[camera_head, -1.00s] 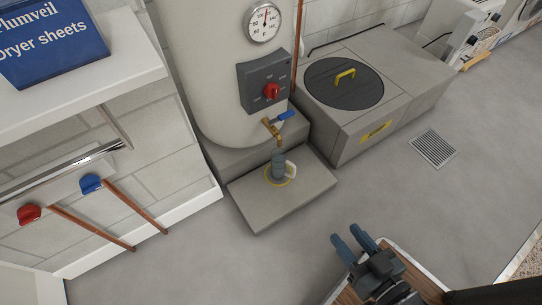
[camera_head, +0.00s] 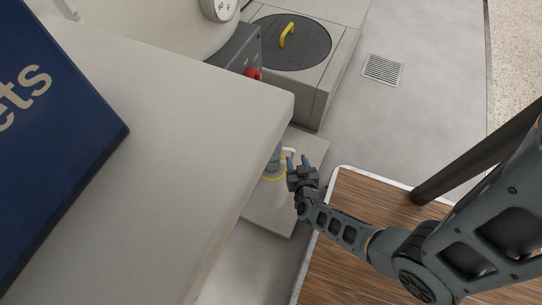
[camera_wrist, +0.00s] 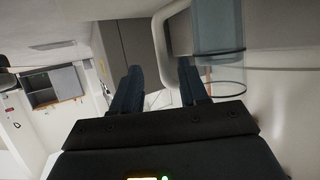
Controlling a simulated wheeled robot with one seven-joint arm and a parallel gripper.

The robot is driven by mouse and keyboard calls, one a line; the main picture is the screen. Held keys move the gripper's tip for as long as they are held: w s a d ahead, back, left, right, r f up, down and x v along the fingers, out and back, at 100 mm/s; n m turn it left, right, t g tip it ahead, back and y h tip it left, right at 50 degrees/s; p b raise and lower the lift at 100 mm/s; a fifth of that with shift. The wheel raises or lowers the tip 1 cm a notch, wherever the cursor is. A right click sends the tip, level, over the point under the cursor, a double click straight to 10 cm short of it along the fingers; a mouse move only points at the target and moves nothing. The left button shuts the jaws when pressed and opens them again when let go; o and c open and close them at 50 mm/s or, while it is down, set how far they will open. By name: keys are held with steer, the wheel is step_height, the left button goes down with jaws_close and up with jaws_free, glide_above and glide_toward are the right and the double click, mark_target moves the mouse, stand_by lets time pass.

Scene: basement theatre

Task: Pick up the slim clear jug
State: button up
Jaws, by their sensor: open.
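The slim clear jug (camera_head: 273,156) is bluish with a white handle and stands on a low grey slab (camera_head: 262,215). The shelf edge hides part of it in the head view. My gripper (camera_head: 298,163) is open and empty, just right of the jug, on its handle side. In the wrist view the jug (camera_wrist: 220,45) is at the upper right, beyond the right finger. Its white handle (camera_wrist: 160,45) shows between the two fingers of my gripper (camera_wrist: 158,75). I cannot tell whether the fingers touch it.
A white shelf (camera_head: 190,130) with a blue dryer-sheets box (camera_head: 50,130) fills the left, close to the slab. A grey unit with a round dark lid (camera_head: 290,42) stands behind. A floor drain (camera_head: 382,69) lies in open floor at the right.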

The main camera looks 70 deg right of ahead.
mark_target(293, 156)
steer(key=b+x, duration=0.3)
steer(key=x, duration=0.3)
steer(key=shift+w+f, duration=0.15)
steer(key=shift+w, duration=0.15)
steer(key=shift+c, duration=0.2)
jaws_close()
